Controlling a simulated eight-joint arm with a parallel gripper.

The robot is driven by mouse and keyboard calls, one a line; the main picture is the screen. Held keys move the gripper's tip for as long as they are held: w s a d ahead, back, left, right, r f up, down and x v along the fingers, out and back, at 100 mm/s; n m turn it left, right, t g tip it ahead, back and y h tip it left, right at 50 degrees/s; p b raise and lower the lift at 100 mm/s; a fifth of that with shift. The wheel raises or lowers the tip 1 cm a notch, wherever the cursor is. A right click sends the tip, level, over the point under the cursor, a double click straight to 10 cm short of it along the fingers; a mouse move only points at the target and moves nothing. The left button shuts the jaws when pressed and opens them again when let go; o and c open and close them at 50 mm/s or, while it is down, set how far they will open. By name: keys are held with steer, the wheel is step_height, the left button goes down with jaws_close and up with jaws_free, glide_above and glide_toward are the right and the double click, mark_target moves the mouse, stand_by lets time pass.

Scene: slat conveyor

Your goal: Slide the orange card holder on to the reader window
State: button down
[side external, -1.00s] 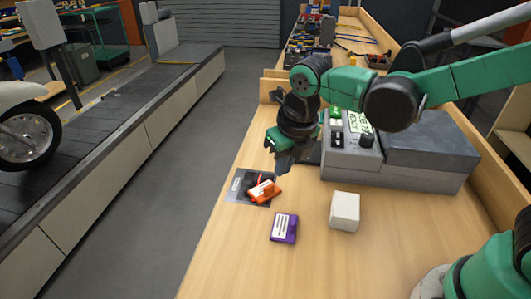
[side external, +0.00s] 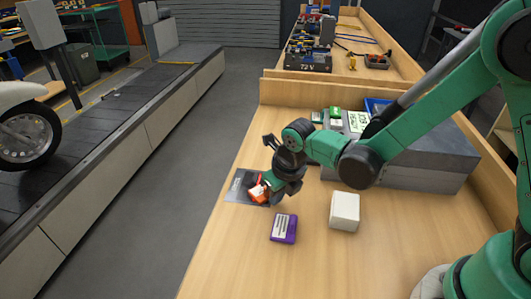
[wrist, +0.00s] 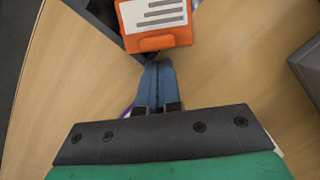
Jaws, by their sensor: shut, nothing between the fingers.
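The orange card holder (side external: 257,193) lies partly over the dark reader pad (side external: 237,187) near the left edge of the table. Its right part is hidden by my gripper in the side view. In the wrist view the orange card holder (wrist: 155,41) shows a white label with grey bars, and a dark corner of the pad (wrist: 104,12) shows beside it. My gripper (side external: 273,195) is low beside the holder, on its right. Its fingers (wrist: 158,64) are shut and empty, with tips close to the holder's near edge; I cannot tell if they touch.
A purple card holder (side external: 284,229) and a white block (side external: 344,211) lie on the table nearby. A grey machine (side external: 430,160) stands at the back right. Bare wood (side external: 235,250) lies in front of the pad. A slat conveyor (side external: 120,125) runs to the left.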

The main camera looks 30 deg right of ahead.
steer(key=shift+w+f, duration=0.1)
stand_by(0.3)
steer(key=shift+w+a, duration=0.15)
steer(key=shift+w, duration=1.35)
steer(key=v, duration=0.9)
steer(key=s+d+r+n+t, duration=0.2)
steer(key=s+d+n, duration=0.2)
steer(key=n, duration=1.3)
steer(key=s+d+r+n+t, duration=0.2)
steer(key=s+d+n, duration=0.2)
steer(key=n, duration=1.4)
steer(key=shift+s+r, duration=0.35)
steer(key=shift+s, duration=0.15)
